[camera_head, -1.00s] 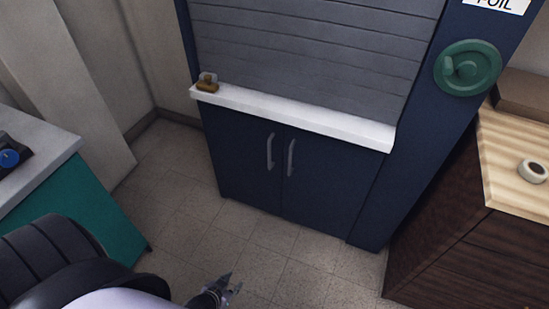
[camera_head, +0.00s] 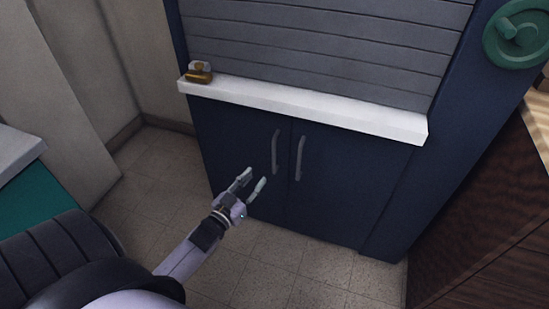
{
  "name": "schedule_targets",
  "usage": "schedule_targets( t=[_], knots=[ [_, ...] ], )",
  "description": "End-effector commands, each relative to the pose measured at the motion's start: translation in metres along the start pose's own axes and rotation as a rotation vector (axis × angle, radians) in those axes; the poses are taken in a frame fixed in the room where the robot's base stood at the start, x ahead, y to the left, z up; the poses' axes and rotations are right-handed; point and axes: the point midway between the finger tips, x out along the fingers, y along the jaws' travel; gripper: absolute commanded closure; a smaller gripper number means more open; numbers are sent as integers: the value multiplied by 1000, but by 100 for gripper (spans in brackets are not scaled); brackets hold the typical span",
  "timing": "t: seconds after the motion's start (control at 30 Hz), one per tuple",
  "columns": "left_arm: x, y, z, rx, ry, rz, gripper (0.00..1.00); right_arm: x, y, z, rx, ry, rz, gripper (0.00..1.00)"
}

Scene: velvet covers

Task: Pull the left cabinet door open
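The left cabinet door (camera_head: 232,143) is dark blue and closed flush with the right door (camera_head: 345,183). Its grey vertical bar handle (camera_head: 275,152) is near the middle seam, beside the right door's handle (camera_head: 299,158). My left gripper (camera_head: 252,182) is open and empty, with its two fingers spread. In the picture its fingertips are just below and left of the left handle, apart from it; the exact depth gap is hard to tell. My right gripper is not in view.
A white ledge (camera_head: 300,107) juts out above the doors, with a small brass-coloured object (camera_head: 199,75) at its left end. A dark wood cabinet (camera_head: 485,205) stands at right, a teal-sided counter (camera_head: 40,205) at left. Tiled floor (camera_head: 160,180) is clear before the doors.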

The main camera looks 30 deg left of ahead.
Motion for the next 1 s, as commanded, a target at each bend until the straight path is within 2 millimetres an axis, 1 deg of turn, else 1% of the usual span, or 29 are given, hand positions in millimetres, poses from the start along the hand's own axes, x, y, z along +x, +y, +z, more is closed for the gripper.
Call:
schedule_targets(
  t=[0.03,0.3,0.43,0.5,0.6,0.7,1.0],
  knots=[
    [13,0,1,1,3,1,69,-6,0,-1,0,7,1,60],
    [72,0,2,0,2,-1,69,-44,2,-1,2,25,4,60],
    [96,0,1,2,1,0,69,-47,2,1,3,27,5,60],
    [105,0,2,1,0,0,69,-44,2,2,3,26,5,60],
    [115,0,2,0,-1,0,69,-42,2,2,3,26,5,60],
    [120,0,1,0,-1,0,69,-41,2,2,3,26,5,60],
    [122,0,1,0,-2,0,69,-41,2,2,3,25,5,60]
  ],
)
